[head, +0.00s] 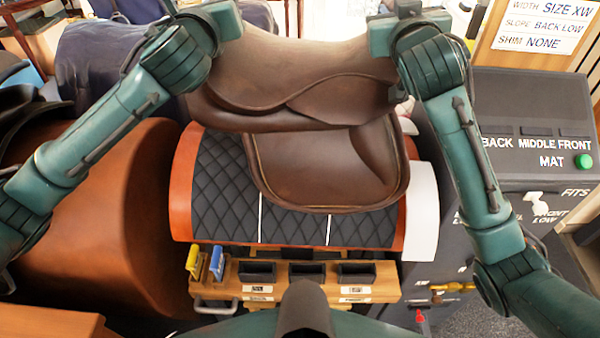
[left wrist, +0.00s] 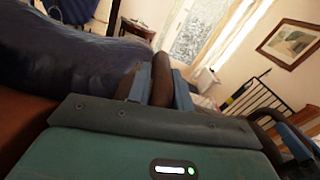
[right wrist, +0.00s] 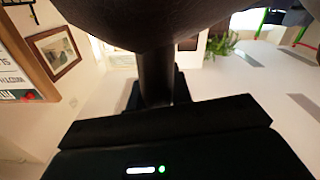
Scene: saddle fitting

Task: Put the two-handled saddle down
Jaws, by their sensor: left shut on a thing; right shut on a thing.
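The brown two-handled saddle (head: 310,75) spans the space between my arms in the head view, over a black quilted pad (head: 215,185) on an orange-brown rounded stand (head: 183,190). Its near flap (head: 325,170) hangs in front of the pad; I cannot tell whether the saddle touches it. My left gripper (left wrist: 162,88) is shut on a brown handle at the saddle's left end. My right gripper (right wrist: 155,90) is shut on a dark handle at the right end, with the saddle's underside above it in the right wrist view. Both fingertips are mostly hidden in the head view.
A wooden tray (head: 230,285) with black bins and blue and yellow clips sits in front of the stand. A large brown barrel (head: 110,220) is at left.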

